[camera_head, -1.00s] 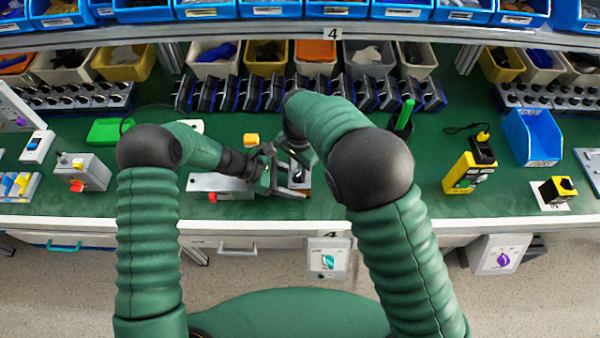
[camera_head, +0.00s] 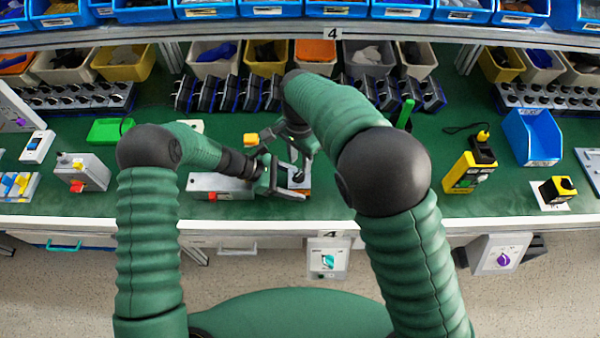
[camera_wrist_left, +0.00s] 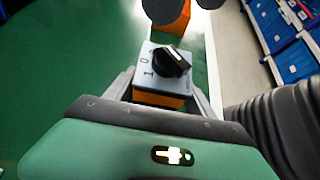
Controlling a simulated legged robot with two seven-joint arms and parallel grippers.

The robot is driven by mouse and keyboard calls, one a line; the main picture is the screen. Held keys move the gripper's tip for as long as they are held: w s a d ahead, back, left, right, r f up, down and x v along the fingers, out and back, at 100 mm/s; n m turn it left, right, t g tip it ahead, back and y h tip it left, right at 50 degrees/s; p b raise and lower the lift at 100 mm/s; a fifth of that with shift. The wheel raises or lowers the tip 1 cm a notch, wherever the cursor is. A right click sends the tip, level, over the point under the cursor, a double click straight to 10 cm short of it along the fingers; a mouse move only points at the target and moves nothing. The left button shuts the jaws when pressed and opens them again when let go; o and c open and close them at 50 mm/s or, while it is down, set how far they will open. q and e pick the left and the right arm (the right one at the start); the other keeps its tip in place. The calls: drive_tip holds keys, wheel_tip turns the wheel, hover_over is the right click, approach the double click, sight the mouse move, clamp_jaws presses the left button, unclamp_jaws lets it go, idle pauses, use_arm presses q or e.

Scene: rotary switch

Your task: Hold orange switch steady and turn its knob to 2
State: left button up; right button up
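The orange switch (camera_wrist_left: 158,98) has a grey top plate and a black knob (camera_wrist_left: 172,61). Marks 1 and 0 show on the plate; I cannot see a 2. A white line on the knob lies toward the plate's right side in the left wrist view. My left gripper (camera_head: 290,184) has its fingers on both sides of the switch body and appears shut on it, at the bench's front. The switch's plate also shows in the head view (camera_head: 299,177). My right gripper (camera_head: 286,143) is above and behind the switch, fingers apart, clear of the knob.
A grey box (camera_head: 215,182) with a red button lies left of the switch. A row of dark switches (camera_head: 225,94) and bins line the back. A yellow device (camera_head: 468,172) stands right, with free green bench between.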

sight(298, 174)
use_arm(q)
drive_tip(key=o, duration=0.3)
drive_tip(key=shift+r, duration=0.1)
use_arm(e)
drive_tip(key=shift+a+r, duration=0.2)
drive_tip(key=shift+a, duration=0.15)
use_arm(q)
drive_tip(key=shift+o, duration=0.2)
use_arm(e)
drive_tip(key=shift+s, duration=0.1)
